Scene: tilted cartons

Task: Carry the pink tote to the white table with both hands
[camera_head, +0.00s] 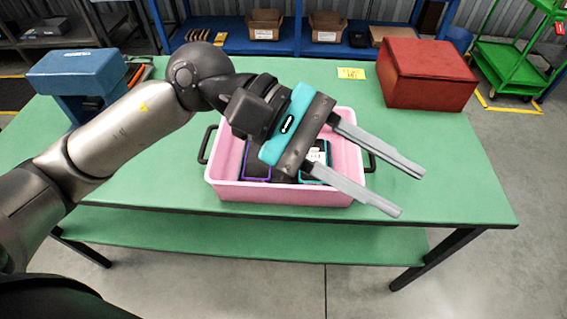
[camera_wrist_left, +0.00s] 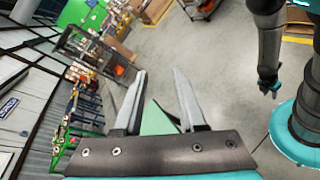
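The pink tote (camera_head: 282,194) sits on the green table near its front edge, in the head view. Its black handles stick out at the left (camera_head: 206,145) and right. Dark items with purple and teal edges lie inside. My left gripper (camera_head: 411,193) is open and empty, reaching across above the tote, with its fingertips past the tote's right side. The gripper hides part of the tote. In the left wrist view its spread fingers (camera_wrist_left: 158,75) hold nothing. My right gripper (camera_wrist_left: 268,87) appears small there, low beside my base; its fingers are too small to read. I cannot make out a white table.
The green table (camera_head: 455,185) also carries a red box (camera_head: 425,73) at the right, a blue box (camera_head: 78,70) at the left and a yellow label (camera_head: 351,73). A green cart (camera_head: 512,65) stands at the right. Grey floor is open at the right.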

